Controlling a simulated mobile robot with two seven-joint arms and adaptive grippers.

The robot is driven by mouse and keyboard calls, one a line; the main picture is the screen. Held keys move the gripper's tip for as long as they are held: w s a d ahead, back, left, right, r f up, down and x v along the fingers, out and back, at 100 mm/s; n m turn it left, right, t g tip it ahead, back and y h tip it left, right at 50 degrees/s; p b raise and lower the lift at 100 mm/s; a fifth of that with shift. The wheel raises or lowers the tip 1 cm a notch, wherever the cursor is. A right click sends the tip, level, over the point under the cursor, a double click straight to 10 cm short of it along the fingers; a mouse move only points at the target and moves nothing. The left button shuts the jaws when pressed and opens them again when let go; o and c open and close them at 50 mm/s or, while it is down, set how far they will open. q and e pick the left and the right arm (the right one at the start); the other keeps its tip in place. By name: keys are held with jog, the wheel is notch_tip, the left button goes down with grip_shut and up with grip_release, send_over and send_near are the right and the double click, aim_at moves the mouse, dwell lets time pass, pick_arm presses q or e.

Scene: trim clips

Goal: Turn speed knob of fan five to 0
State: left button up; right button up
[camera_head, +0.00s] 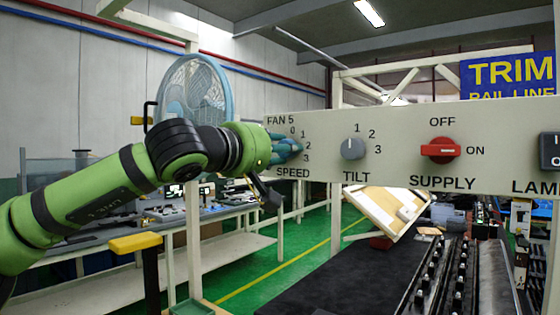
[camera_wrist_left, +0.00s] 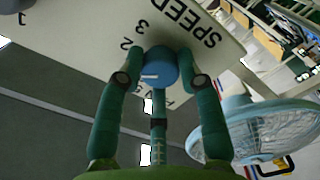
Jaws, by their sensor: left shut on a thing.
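The blue speed knob (camera_wrist_left: 160,62) of fan five sits on the cream panel (camera_head: 330,128), between the numbers and the SPEED label. In the left wrist view its white mark points left in the picture; I cannot tell exactly which number it meets, as a finger covers part of the scale. My left gripper (camera_head: 286,148) is at the panel, shut on the knob with one finger on each side, as the left wrist view (camera_wrist_left: 160,74) shows. In the head view the fingers hide most of the knob. My right gripper is not in view.
On the same panel to the right are the grey tilt knob (camera_head: 353,148), the red supply switch (camera_head: 440,150) and a dark lamp switch (camera_head: 550,150). A blue fan (camera_head: 195,92) stands behind my left arm. A dark bench (camera_head: 370,285) lies below the panel.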

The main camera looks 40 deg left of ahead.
pick_arm(q)
jog(key=n+b, duration=0.1)
jog(key=n, duration=0.1)
jog(key=f+n+b, duration=0.1)
jog(key=shift+w+n+b, duration=0.1)
jog(key=shift+n+b, duration=0.25)
jog(key=shift+n, duration=0.05)
jog(key=n+b, duration=0.1)
jog(key=n, duration=0.1)
jog(key=n+b, duration=0.2)
jog(key=n, duration=0.1)
jog(key=n+b, duration=0.1)
jog(key=n, duration=0.1)
jog(key=shift+r+b, duration=0.4)
jog(key=shift+r+n, duration=0.15)
jog(key=shift+n, duration=0.25)
jog(key=o, duration=1.1)
jog(key=shift+o, duration=0.2)
jog(key=shift+d, duration=0.15)
